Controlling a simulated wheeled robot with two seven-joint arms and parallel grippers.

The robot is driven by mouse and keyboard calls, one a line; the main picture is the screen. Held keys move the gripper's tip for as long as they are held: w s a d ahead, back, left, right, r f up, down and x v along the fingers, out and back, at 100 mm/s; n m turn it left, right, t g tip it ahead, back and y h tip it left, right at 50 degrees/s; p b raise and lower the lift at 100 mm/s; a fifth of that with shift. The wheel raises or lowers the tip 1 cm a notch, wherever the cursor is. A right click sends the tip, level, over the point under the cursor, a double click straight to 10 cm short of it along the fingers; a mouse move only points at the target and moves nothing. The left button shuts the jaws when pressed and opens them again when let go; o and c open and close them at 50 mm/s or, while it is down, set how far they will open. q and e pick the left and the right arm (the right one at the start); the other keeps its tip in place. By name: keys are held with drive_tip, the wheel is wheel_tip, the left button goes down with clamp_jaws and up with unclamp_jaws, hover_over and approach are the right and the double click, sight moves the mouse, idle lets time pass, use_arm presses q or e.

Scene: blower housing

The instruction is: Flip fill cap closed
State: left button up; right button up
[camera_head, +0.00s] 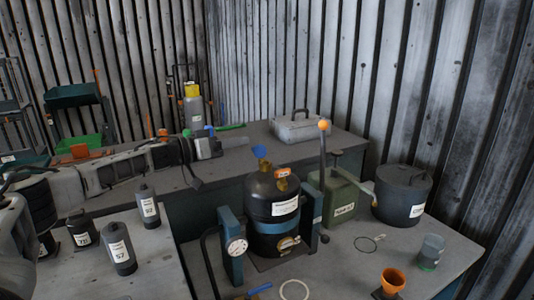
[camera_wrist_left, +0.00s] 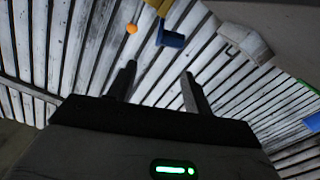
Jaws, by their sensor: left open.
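A black tank (camera_head: 271,210) with a white label stands between blue uprights on the front right bench. On its top are a raised blue flap (camera_head: 260,152) and an orange-gold fitting (camera_head: 282,181); I cannot tell for certain which part is the fill cap. The blue flap (camera_wrist_left: 171,38) also shows in the left wrist view, beyond the fingertips. My left gripper (camera_head: 193,174) is left of the tank, apart from it. Its two fingers (camera_wrist_left: 158,69) are spread and empty. The right gripper is not in view.
A lever with an orange knob (camera_head: 324,125), a green can (camera_head: 340,205) and a dark lidded pot (camera_head: 402,198) stand right of the tank. A grey case (camera_head: 300,127) sits behind. Labelled bottles (camera_head: 119,250) stand at the left. An orange cup (camera_head: 392,281) is in front.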

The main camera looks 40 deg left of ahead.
sight(256, 149)
use_arm(q)
drive_tip(key=w+d+f, duration=0.1)
drive_tip(key=w, duration=0.1)
drive_tip(key=w+d+f+b, duration=0.2)
drive_tip(key=w, duration=0.1)
drive_tip(key=shift+w+d+f, duration=0.1)
drive_tip(key=shift+w+f, duration=0.1)
drive_tip(key=shift+w, duration=0.15)
idle(0.3)
drive_tip(key=c, duration=0.9)
